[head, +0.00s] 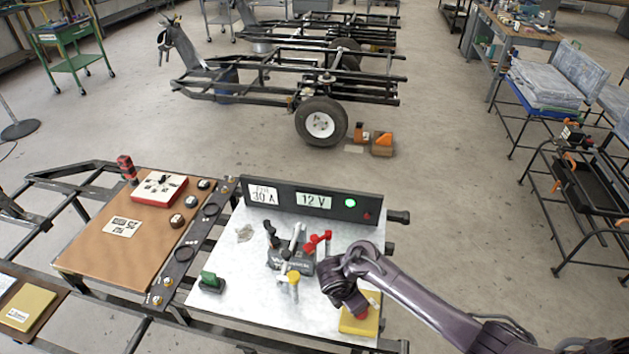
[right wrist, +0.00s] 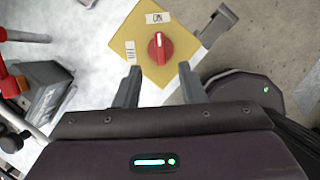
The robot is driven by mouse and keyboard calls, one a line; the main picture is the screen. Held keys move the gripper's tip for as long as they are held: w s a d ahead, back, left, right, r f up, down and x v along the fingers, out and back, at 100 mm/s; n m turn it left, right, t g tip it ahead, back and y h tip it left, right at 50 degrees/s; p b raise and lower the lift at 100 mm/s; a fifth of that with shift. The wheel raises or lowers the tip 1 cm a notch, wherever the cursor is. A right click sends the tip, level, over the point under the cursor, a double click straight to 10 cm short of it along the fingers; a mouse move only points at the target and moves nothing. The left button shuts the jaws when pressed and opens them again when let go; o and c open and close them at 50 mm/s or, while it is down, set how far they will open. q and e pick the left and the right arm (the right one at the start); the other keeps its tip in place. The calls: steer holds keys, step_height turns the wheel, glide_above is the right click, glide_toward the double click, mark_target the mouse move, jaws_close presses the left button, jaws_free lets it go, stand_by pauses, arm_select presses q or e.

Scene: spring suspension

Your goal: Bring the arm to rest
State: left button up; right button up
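My right arm (head: 415,300) comes in from the lower right in the head view and bends down over the white table top. Its gripper (right wrist: 159,78) is open and empty in the right wrist view, with the two fingers apart. A red rotary knob (right wrist: 160,48) on a yellow plate (right wrist: 122,42) lies just beyond the fingertips, not between them. The knob's pale mark points to the upper white label. In the head view the yellow switch box (head: 355,327) is at the table's front right, partly hidden by my wrist. My left gripper is not in view.
A dark panel (head: 277,198) with a lit green lamp (head: 350,203) stands at the table's back. A clamp-like device with red and yellow handles (head: 292,258) is left of my wrist. A green-knobbed block (head: 209,281) is at front left.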

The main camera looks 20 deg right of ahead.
steer(key=s+a+r+m+t+y, duration=0.25)
steer(key=s+a+r+m, duration=0.35)
steer(key=a+m, duration=0.3)
steer(key=s+d+r+m+y, duration=0.2)
steer(key=s+d+r+m, duration=0.1)
steer(key=s+r+m, duration=0.65)
step_height(320, 180, down, 30)
steer(key=g+b, duration=0.1)
steer(key=b, duration=0.2)
steer(key=s+d+f+g+b, duration=0.1)
steer(key=s+d+f, duration=0.3)
steer(key=s+f, duration=1.6)
steer(key=shift+f+b, duration=0.5)
steer(key=shift+b, duration=0.25)
